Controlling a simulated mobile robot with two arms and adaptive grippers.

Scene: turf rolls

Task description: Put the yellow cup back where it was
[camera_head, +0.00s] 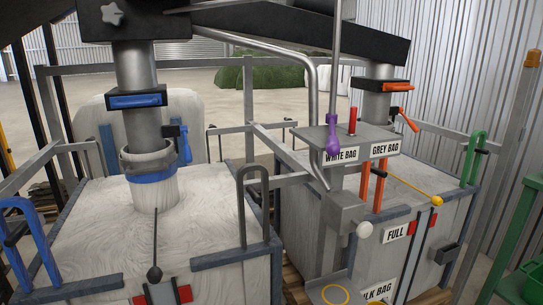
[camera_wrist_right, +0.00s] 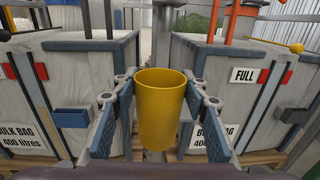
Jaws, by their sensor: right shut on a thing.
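The yellow cup (camera_wrist_right: 161,112) stands upright in the middle of the right wrist view, its open rim up. My right gripper (camera_wrist_right: 160,122) is shut on the cup, with a blue-padded finger on each side of it. My left gripper is in neither view.
A grey post (camera_head: 343,210) with "WHITE BAG" and "GREY BAG" signs stands between two large pale bags (camera_head: 90,230). A green frame (camera_head: 515,215) stands at right.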

